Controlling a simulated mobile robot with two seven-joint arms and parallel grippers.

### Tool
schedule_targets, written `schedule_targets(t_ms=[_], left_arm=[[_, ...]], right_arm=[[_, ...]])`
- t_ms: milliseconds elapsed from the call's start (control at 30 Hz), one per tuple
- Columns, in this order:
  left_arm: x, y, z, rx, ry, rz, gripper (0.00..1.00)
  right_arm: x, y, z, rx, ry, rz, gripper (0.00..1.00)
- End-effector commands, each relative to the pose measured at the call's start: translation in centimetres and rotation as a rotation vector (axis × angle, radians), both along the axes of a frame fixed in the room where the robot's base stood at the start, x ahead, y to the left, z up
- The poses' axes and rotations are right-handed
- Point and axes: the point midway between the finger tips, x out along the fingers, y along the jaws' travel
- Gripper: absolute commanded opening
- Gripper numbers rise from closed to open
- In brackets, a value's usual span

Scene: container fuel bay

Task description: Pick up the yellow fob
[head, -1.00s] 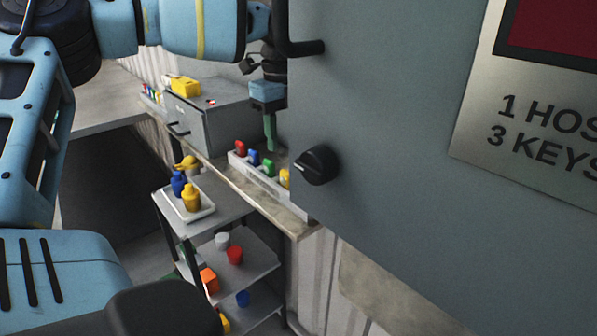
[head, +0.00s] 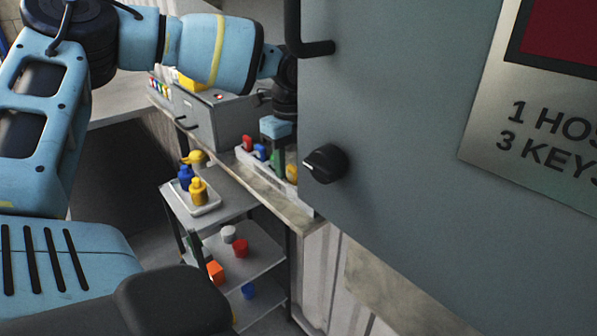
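The yellow fob (head: 291,173) is at the right end of a pale rack (head: 263,174) on the shelf, close to the grey panel's edge. A red fob (head: 247,142) and a blue fob (head: 260,152) stand further left in the same rack. My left gripper (head: 282,157) points down over the rack, its fingertips close to the yellow fob and the green fob's place. The fingers are small and partly merge with the fobs, so I cannot tell their gap or whether they touch. My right gripper is not in view.
The large grey panel (head: 400,130) with a black knob (head: 325,163) and handle (head: 312,48) stands just right of the rack. A grey box (head: 212,122) is behind on the shelf. Below, a cart holds a tray (head: 207,208) with yellow and blue bottles.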

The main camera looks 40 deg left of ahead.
Motion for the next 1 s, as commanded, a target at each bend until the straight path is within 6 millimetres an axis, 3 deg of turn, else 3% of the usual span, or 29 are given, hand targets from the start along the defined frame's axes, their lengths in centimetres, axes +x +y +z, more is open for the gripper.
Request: schedule_targets(t_ms=[67, 367, 767, 1000], left_arm=[[0.0, 0.0, 0.0, 0.0, 0.0, 0.0, 0.39], [0.0, 0.0, 0.0, 0.0, 0.0, 0.0, 0.0], [0.0, 0.0, 0.1, 0.0, 0.002, 0.0, 0.0], [0.0, 0.0, 1.4, -0.001, 0.0, 0.0, 0.0]], right_arm=[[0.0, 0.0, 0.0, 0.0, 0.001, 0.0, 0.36], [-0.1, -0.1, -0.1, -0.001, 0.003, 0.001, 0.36], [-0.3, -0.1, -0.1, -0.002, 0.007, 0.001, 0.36], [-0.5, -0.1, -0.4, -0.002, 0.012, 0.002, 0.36]])
